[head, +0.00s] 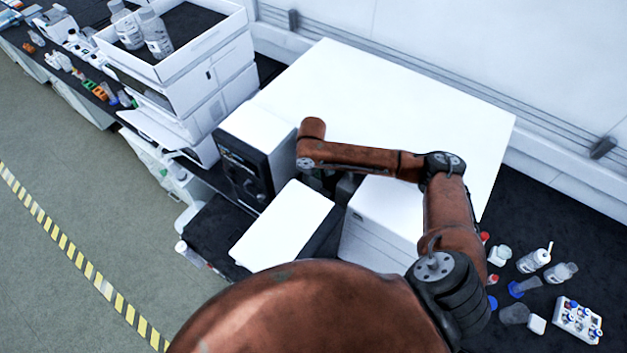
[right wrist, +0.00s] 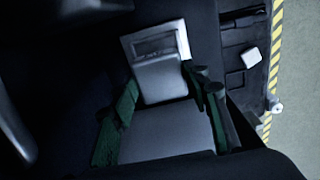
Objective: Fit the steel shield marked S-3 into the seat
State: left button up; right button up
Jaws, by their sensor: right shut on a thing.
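My right gripper (right wrist: 164,98) shows in the right wrist view, with green and dark fingers on either side of a plain grey piece (right wrist: 162,80). It is shut on this piece, which looks like the steel shield, but no S-3 mark can be read. Just past the piece is a pale frame (right wrist: 130,46) with a dark recess. I cannot tell whether this is the seat, or whether the piece touches it. In the head view my right arm reaches down between white instrument housings, and the gripper's tips are hidden there. My left gripper is not in view.
A dark-fronted instrument (head: 240,172) and white housings (head: 283,222) (head: 378,222) crowd around the right arm, with a large white top (head: 400,105) behind. Bottles and a vial rack (head: 577,322) stand at the right. Stacked modules (head: 222,85) are at the left. Open floor lies left.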

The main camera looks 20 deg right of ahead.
jog(key=shift+w+a+f+b, duration=0.1)
jog(key=shift+w+f+b, duration=0.25)
jog(key=shift+f, duration=0.15)
jog(key=shift+f+b, duration=0.3)
jog(key=shift+b, duration=0.05)
jog(key=shift+s+f+b, duration=0.2)
jog(key=shift+f+b, duration=0.4)
jog(key=shift+b, duration=0.45)
jog(key=shift+f, duration=0.25)
jog(key=shift+w+f, duration=0.1)
jog(key=shift+f, duration=0.55)
jog(key=shift+f+p, duration=0.3)
jog(key=shift+f, duration=0.35)
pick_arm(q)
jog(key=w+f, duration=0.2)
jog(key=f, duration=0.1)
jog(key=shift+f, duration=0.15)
pick_arm(e)
jog(key=shift+f, duration=0.1)
jog(key=shift+f, duration=0.25)
